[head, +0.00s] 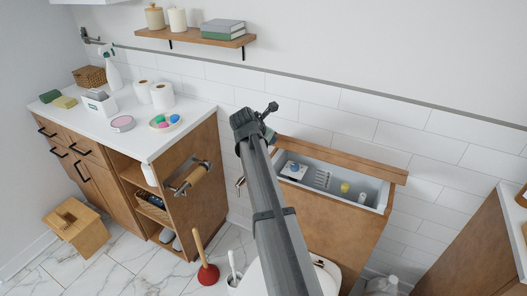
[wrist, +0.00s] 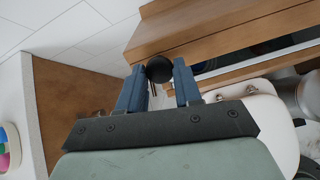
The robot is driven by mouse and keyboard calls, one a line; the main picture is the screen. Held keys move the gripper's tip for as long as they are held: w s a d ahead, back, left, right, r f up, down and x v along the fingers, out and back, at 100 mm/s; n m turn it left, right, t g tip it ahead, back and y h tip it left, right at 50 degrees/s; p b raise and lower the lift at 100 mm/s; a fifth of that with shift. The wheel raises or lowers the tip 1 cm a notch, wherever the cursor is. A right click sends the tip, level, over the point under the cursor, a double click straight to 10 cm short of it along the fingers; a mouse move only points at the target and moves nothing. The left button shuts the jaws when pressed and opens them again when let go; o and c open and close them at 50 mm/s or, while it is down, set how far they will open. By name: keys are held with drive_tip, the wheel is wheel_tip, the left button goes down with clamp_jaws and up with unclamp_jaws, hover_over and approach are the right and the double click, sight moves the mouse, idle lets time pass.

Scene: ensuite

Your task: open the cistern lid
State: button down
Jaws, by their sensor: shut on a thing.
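The wooden cistern (head: 335,222) stands against the tiled wall, and its top is open. Its wooden lid (head: 345,160) shows as a long strip along the back of the opening, raised from the front rim. The lid also shows in the wrist view (wrist: 215,28), with a dark gap between it and the cistern's front edge. In the wrist view my gripper (wrist: 158,78) has its blue fingers on either side of a round black knob (wrist: 159,68) at the lid's left end, shut on it.
Inside the cistern lie a white box with a blue top (head: 294,170) and a yellow item (head: 345,187). A vanity (head: 190,205) with a paper-roll holder stands left. A red plunger (head: 208,274) and white toilet (wrist: 262,125) are in front. A wooden cabinet (head: 480,245) stands right.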

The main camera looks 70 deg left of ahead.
drive_tip(key=w+a+r+g+h, duration=0.4)
drive_tip(key=w+a+r, duration=0.4)
drive_tip(key=w+a, duration=0.3)
drive_tip(key=shift+r, duration=0.3)
drive_tip(key=c, duration=0.8)
unclamp_jaws()
drive_tip(key=shift+s+f, duration=0.1)
drive_tip(key=v, duration=1.3)
drive_tip(key=shift+s+d+r, duration=0.1)
drive_tip(key=shift+d+r, duration=0.05)
drive_tip(key=shift+r, duration=0.25)
drive_tip(key=shift+d+f, duration=0.1)
